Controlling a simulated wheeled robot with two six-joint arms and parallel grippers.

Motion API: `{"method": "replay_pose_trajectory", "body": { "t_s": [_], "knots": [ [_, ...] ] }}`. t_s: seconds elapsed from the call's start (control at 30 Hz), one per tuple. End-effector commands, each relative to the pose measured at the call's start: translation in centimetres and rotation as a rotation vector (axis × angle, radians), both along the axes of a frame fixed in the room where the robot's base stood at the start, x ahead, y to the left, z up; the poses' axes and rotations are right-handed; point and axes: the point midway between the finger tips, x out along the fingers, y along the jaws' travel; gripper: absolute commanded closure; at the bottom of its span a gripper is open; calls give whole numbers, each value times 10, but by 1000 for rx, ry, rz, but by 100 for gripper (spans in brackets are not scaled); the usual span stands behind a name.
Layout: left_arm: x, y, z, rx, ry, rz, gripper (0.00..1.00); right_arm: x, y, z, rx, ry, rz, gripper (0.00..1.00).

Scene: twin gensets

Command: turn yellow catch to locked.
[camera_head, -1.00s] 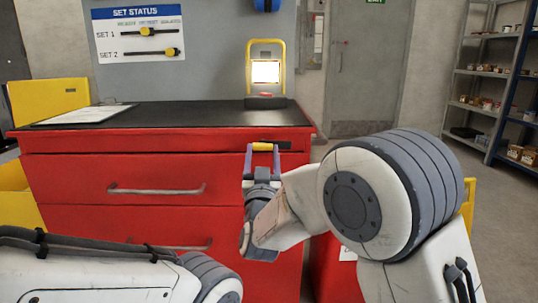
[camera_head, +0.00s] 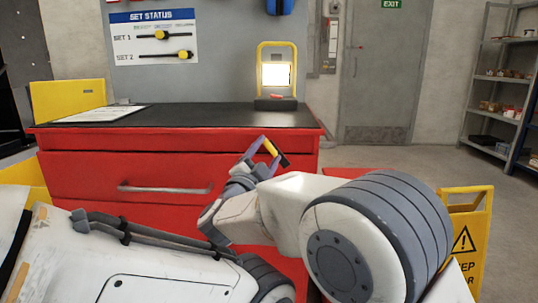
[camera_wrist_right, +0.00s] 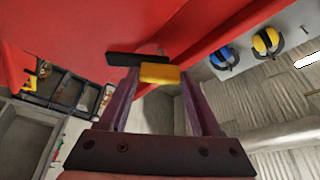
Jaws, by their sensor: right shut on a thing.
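The yellow catch (camera_head: 270,147) is at the upper right of the red cabinet's (camera_head: 90,175) front, just below the black top. It sits tilted, with a black piece (camera_head: 284,161) beside it. My right gripper (camera_head: 264,147) is shut on the catch and also tilted. In the right wrist view the yellow catch (camera_wrist_right: 160,73) lies between the two fingertips (camera_wrist_right: 160,80), with a black bar (camera_wrist_right: 137,58) just behind it against the red surface. My left arm crosses the lower left, and its gripper is not in view.
A work lamp (camera_head: 276,75) and a sheet of paper (camera_head: 100,114) are on the black top (camera_head: 200,116). A status board (camera_head: 152,38) hangs behind. A yellow floor sign (camera_head: 466,235) stands at right, near my right arm. Shelves (camera_head: 500,80) are at the far right.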

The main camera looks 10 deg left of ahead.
Motion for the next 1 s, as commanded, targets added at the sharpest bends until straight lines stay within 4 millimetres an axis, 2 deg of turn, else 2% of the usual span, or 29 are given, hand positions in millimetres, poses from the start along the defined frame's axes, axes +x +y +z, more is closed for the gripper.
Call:
{"method": "replay_pose_trajectory", "body": {
  "t_s": [0.5, 0.73, 1.0],
  "knots": [
    [0, 0, 10, 0, 0, 0, 100, 0, 2, 5, 453, 76, 1, 100],
    [0, 0, 14, 0, 0, 0, 100, 0, 2, 6, 584, 96, 0, 100],
    [0, 0, 15, 0, 0, 0, 100, 0, 1, 5, 657, 108, 0, 100]
  ]
}}
